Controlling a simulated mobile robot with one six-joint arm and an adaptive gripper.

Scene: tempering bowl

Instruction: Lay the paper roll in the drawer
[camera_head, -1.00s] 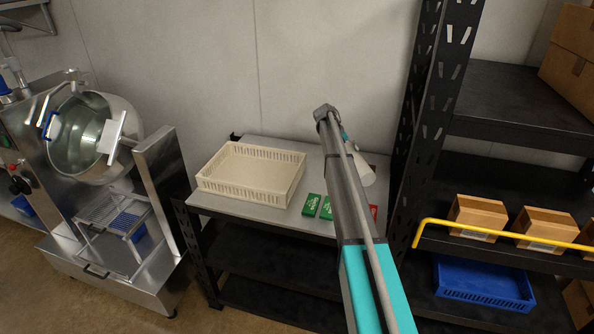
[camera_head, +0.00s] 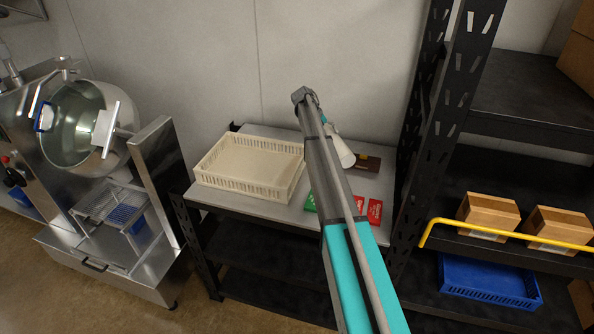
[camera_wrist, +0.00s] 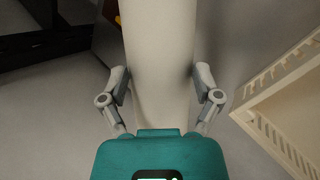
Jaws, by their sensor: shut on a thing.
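The paper roll (camera_wrist: 160,60) is a thick off-white cylinder. In the wrist view it lies between the two fingers of my gripper (camera_wrist: 162,92), which is shut on it. In the head view the roll (camera_head: 341,152) shows beyond my arm, over the right part of the steel table (camera_head: 290,217); my arm hides part of it. The only drawer-like front I see is at the base of the steel machine at the left, with a dark handle (camera_head: 94,265); it looks shut. I cannot tell whether it is the task's drawer.
A cream crate (camera_head: 240,187) stands on the table, left of the roll. Red packets (camera_head: 375,211), a green packet (camera_head: 310,203) and a dark brown item (camera_head: 367,163) lie near my arm. A black rack (camera_head: 440,150) with a yellow bar (camera_head: 510,232) stands close at the right.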

